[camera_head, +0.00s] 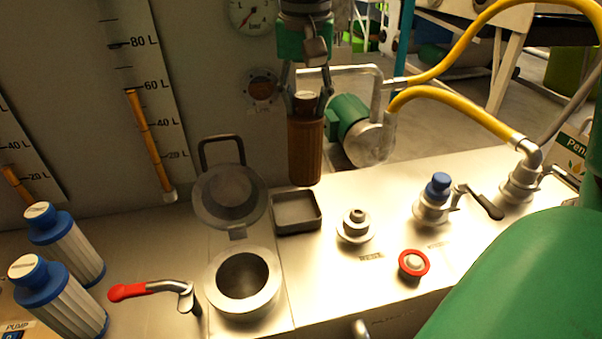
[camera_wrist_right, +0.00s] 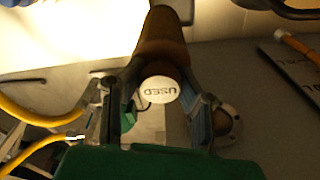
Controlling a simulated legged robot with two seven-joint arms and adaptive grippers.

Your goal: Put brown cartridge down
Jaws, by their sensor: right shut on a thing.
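The brown cartridge (camera_head: 305,150) hangs upright in my right gripper (camera_head: 306,98), which is shut on its top end. The cap sits between the two fingers. My left gripper is not in view.
An open round housing (camera_head: 243,283) with its lid (camera_head: 230,196) raised is left of the tray. Two white cartridges with blue caps (camera_head: 66,243) stand at left, near a red-handled valve (camera_head: 150,290). A metal fitting (camera_head: 356,226), red button (camera_head: 413,264) and blue-topped valve (camera_head: 435,200) are at right.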

